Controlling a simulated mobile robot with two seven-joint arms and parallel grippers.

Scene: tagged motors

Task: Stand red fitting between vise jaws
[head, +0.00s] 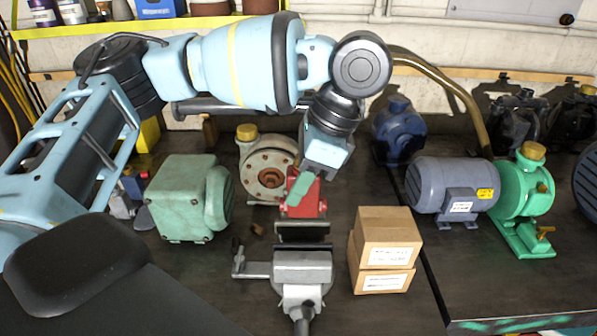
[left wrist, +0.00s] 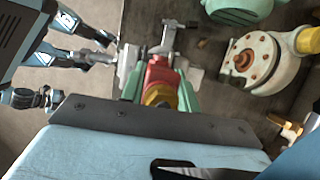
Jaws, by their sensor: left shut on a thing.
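The red fitting (head: 313,198) is held in the green fingers of my left gripper (head: 301,190), just above and behind the vise jaws in the head view. In the left wrist view the fitting (left wrist: 159,72) sits between the two green fingers (left wrist: 160,90), with a yellow part at its near end. The grey vise (head: 302,268) stands below with its jaws (head: 302,233) apart. The fitting's lower end is close to the jaws; I cannot tell whether it touches them. The fingers hide part of the fitting. My right gripper is not in view.
A pale green motor (head: 180,198) stands left, and a cream pump (head: 268,168) stands close behind the fitting. Two stacked cardboard boxes (head: 384,250) are right of the vise. A grey motor with a green pump (head: 524,200) stands farther right. Bench space before the green motor is clear.

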